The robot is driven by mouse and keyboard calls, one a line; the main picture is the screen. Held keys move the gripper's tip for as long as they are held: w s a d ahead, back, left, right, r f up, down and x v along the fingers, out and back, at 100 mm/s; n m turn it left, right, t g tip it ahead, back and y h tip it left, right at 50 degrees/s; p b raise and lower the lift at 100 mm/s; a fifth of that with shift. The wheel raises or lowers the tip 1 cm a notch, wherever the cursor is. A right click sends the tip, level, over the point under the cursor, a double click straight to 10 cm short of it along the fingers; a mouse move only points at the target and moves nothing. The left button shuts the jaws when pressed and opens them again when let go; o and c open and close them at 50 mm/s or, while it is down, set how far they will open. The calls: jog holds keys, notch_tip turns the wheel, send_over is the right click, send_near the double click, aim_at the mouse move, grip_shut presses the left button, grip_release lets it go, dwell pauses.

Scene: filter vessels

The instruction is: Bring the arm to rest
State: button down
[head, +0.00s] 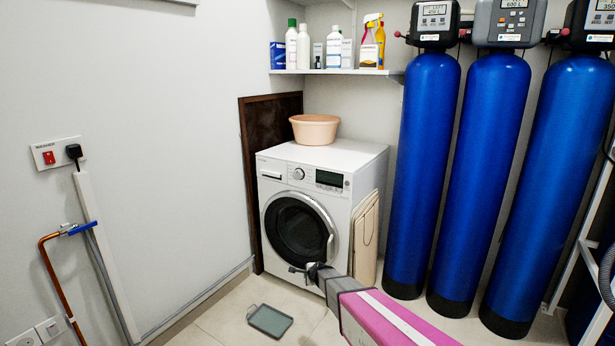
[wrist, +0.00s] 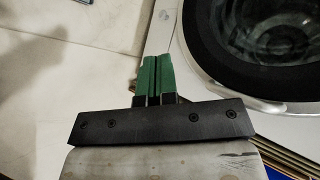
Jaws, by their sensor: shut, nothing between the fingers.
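My gripper (wrist: 155,78) shows in the wrist view with its two green fingertips together and nothing between them. In the head view my arm reaches in from the bottom right, and the gripper end (head: 293,269) is in front of the lower part of the white washing machine (head: 324,182). In the wrist view the machine's round dark door (wrist: 265,40) is to the right of the fingers. Whether the gripper touches the machine cannot be told.
Several blue filter vessels (head: 425,170) stand to the right. A folded beige board (head: 365,240) leans at the machine's right side. A pink basin (head: 314,130) sits on top. A grey tray (head: 270,320) lies on the floor. Floor to the left of the gripper is mostly clear.

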jog(key=s+d+r+n+g+h, duration=0.1)
jog(key=s+d+r+n+g, duration=0.2)
jog(key=s, duration=0.7)
jog(key=s+d+r+n+g+h, duration=0.1)
jog(key=s+d+r+n+g, duration=0.2)
jog(key=s+d+r+n, duration=0.4)
jog(key=s+d+r+n+g+h, duration=0.2)
jog(key=s+d+r+n, duration=0.4)
jog(key=s, duration=0.9)
jog(key=d, duration=0.2)
jog(key=shift+s+d+r+g, duration=0.15)
jog(key=shift+s+d+g, duration=0.1)
jog(key=shift+d+g, duration=0.15)
